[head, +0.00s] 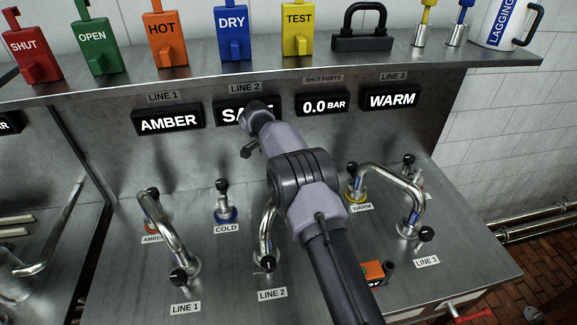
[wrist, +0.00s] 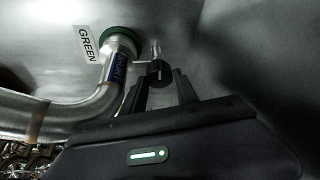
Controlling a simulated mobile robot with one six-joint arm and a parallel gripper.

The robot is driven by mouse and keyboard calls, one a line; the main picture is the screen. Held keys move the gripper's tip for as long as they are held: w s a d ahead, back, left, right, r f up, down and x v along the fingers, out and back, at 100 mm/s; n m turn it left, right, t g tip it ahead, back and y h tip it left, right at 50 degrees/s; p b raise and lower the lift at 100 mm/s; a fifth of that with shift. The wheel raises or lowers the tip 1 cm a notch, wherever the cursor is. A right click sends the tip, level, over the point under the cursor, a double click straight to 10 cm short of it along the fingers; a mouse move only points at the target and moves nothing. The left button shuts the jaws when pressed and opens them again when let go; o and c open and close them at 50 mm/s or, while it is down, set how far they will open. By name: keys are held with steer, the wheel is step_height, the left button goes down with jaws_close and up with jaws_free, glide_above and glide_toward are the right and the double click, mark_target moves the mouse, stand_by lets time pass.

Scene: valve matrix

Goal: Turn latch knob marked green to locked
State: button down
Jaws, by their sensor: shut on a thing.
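In the wrist view, a port with a green ring (wrist: 121,36) stands beside a plate reading GREEN (wrist: 88,44). A bent steel pipe (wrist: 60,116) with a blue tag (wrist: 116,68) ends at this port. A black latch knob (wrist: 158,71) on a thin metal stem is just right of the pipe end. My gripper (wrist: 160,78) is shut on this knob, with one dark finger on each side. In the head view my arm hides the gripper, the green port and most of the LINE 2 pipe (head: 264,236). Which way the knob points is hard to tell.
Other pipes rise at LINE 1 (head: 170,228) and LINE 3 (head: 392,178), close to my arm. A blue COLD port (head: 226,212) and a yellow WARM port (head: 355,192) stand on the panel. Coloured tags and a black padlock-shaped block (head: 362,38) line the shelf above.

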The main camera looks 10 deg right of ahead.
steer(key=shift+m+p, duration=0.5)
stand_by(0.3)
